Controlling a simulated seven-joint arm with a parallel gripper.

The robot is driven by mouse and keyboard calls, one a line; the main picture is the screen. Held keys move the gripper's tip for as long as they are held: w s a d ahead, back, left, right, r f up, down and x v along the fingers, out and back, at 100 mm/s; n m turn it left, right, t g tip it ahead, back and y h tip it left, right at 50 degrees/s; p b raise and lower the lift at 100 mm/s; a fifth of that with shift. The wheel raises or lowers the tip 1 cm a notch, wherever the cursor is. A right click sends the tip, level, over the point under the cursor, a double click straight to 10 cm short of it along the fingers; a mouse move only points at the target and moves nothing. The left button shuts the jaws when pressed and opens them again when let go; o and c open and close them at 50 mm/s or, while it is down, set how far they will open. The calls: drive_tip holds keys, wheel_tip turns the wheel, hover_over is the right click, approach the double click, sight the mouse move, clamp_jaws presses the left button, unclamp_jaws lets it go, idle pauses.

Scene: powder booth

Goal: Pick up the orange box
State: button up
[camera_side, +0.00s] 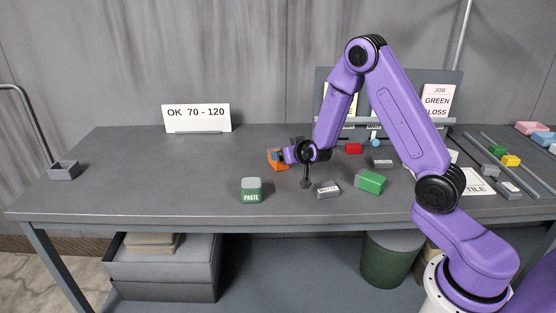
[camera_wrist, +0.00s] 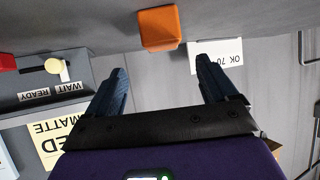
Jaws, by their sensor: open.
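The orange box (camera_side: 278,166) sits on the grey table near the middle in the side view, partly hidden behind my gripper (camera_side: 281,155). In the wrist view the orange box (camera_wrist: 160,28) is at the top centre, beyond the fingertips and in line with the gap between them. My gripper (camera_wrist: 161,70) is open, with two dark blue fingers spread apart and nothing between them. In the side view it reaches leftward, low over the table. The exact distance to the box is hard to tell.
A green PASTE box (camera_side: 251,190) stands in front, to the left. A grey labelled block (camera_side: 328,189) and a green box (camera_side: 370,182) lie to the right. A red block (camera_side: 353,148) is behind. An "OK 70 - 120" sign (camera_side: 196,117) stands at the back; the table's left part is mostly clear.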

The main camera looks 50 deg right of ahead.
sight(285, 170)
drive_tip(key=x, duration=0.3)
drive_tip(key=shift+w+d+f, duration=0.15)
drive_tip(key=shift+w, duration=0.15)
drive_tip(key=shift+a+x, duration=0.15)
drive_tip(key=shift+x, duration=1.15)
drive_tip(key=shift+a+x, duration=0.1)
drive_tip(key=shift+x, duration=1.2)
drive_tip(key=shift+f, duration=0.2)
drive_tip(key=c, duration=1.2)
